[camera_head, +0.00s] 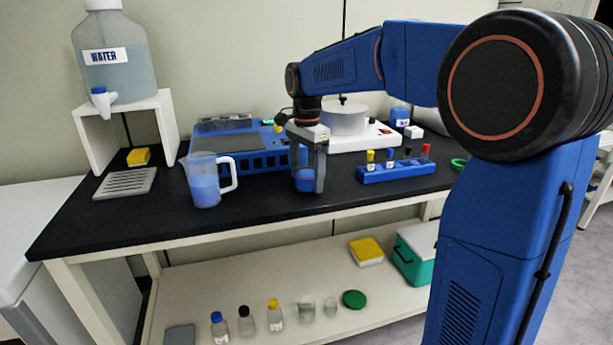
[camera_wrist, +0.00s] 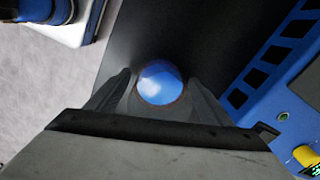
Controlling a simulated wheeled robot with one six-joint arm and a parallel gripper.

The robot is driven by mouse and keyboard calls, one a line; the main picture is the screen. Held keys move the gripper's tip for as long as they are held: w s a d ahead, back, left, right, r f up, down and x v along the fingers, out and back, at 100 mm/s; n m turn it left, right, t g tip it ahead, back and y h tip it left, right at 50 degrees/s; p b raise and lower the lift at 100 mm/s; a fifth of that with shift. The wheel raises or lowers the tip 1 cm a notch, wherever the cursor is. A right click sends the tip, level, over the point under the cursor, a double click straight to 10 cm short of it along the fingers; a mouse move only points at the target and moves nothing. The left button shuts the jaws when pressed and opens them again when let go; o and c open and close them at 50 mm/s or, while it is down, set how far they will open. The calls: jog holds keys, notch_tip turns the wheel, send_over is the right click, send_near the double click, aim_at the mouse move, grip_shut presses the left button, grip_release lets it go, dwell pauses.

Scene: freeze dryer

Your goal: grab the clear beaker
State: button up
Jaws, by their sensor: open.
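A small clear beaker with blue liquid (camera_head: 304,181) stands upright on the black bench top, near its front edge. My gripper (camera_head: 307,184) points down over it, with one finger on each side. In the wrist view, the beaker shows as a round blue shape (camera_wrist: 160,83) between the fingertips of my gripper (camera_wrist: 160,88). The jaws are open around it. Whether a finger touches the glass cannot be told. The fingers hide part of the beaker's sides.
A measuring jug with blue liquid (camera_head: 205,183) stands left of my gripper. A blue vial rack (camera_head: 398,172) is to the right. A blue device (camera_head: 258,160) and a white hot plate (camera_head: 365,137) stand behind. Bottles and clear glassware (camera_head: 306,309) are on the lower shelf.

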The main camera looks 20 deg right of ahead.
jog(key=c, duration=1.3)
jog(key=shift+o, duration=0.2)
jog(key=shift+r, duration=0.25)
